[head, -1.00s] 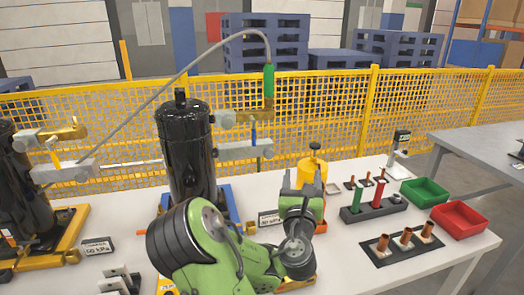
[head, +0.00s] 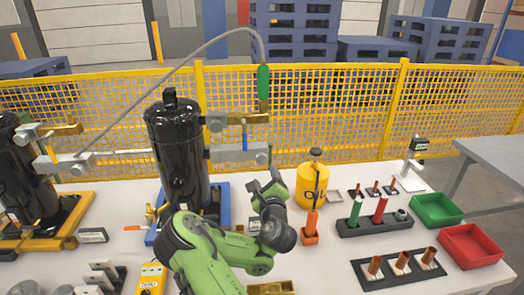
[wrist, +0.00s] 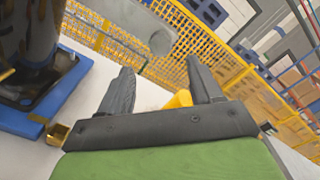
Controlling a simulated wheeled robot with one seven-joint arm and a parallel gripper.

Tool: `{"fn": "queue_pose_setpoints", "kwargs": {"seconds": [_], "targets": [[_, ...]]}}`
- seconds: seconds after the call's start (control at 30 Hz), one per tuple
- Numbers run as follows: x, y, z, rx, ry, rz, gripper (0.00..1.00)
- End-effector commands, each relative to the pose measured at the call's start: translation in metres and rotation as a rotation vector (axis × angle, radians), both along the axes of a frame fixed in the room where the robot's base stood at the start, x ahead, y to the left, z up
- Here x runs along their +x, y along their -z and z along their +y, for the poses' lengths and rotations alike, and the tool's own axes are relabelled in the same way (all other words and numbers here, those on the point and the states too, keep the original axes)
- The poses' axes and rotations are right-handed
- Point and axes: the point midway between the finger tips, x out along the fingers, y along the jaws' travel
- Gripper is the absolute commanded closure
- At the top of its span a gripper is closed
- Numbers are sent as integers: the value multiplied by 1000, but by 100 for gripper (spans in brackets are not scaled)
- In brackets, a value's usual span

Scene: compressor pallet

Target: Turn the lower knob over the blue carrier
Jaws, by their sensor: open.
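A black compressor (head: 172,150) stands upright on the blue carrier (head: 222,200). On its right side are two grey fittings, one above the other. The lower fitting (head: 232,154) ends in a grey knob (head: 262,157); the upper one (head: 216,121) has a blue handle (head: 244,135). My gripper (head: 266,183) is just below the lower knob, with a gap that I cannot judge. In the wrist view my gripper (wrist: 160,85) is open, its dark fingers apart and holding nothing. The blue carrier (wrist: 68,92) is at left there. A pale round shape (wrist: 160,42) lies beyond the fingers.
A yellow oil can (head: 312,186) stands right of my gripper, with an orange-tipped item before it. A hose runs over the compressor to a green sleeve (head: 263,82). Another compressor stands left. Green (head: 437,210) and red (head: 470,246) bins are right; a yellow fence is behind.

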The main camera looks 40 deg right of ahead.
Motion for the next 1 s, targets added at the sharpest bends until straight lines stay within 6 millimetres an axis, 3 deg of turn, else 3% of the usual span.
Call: {"fn": "queue_pose_setpoints", "kwargs": {"seconds": [0.03, 1.0], "targets": [[4, -7, -3, 0, -1, 3, 36], [66, -7, -47, 2, 1, -6, 36]]}}
